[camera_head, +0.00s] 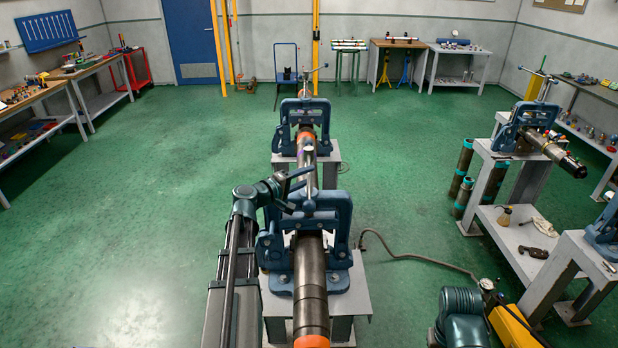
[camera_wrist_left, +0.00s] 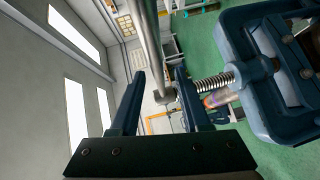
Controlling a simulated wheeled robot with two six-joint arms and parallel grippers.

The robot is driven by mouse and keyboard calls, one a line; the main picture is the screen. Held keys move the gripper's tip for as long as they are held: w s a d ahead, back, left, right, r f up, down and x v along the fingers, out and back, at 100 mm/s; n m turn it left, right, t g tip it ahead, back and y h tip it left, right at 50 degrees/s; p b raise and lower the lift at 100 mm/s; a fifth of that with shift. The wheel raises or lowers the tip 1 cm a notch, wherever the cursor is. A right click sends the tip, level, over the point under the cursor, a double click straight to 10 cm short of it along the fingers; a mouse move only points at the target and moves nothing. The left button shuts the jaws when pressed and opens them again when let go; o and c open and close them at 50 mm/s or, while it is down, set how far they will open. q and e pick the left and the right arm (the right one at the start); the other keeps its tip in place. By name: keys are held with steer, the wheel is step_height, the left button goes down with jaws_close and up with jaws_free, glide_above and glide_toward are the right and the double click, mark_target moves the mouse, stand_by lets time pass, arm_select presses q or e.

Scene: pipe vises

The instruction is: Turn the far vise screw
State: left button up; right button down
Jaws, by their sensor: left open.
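Two blue pipe vises stand in line on grey stands. The far vise (camera_head: 284,127) has an upright screw (camera_head: 306,82) with a crossbar on top, well beyond my grippers. The near vise (camera_head: 340,215) clamps a dark steel pipe (camera_head: 311,275); its screw (camera_head: 309,184) rises from the top of its frame. My left gripper (camera_head: 297,188) is beside this near screw, fingers open around or beside it; I cannot tell which. In the left wrist view, the open fingers (camera_wrist_left: 160,100) have a steel bar (camera_wrist_left: 147,45) between or beyond them. A threaded screw (camera_wrist_left: 214,82) and the blue vise frame (camera_wrist_left: 245,70) lie at right. My right gripper is not in view.
Another vise (camera_head: 515,125) with a pipe stands on a bench at right. A hose (camera_head: 410,256) crosses the floor to a gauge (camera_head: 487,284). Workbenches line the walls. The green floor (camera_head: 150,190) at left is clear.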

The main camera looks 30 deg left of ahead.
arm_select(q)
steer(key=shift+x, duration=0.8)
jaws_close()
stand_by(1.0)
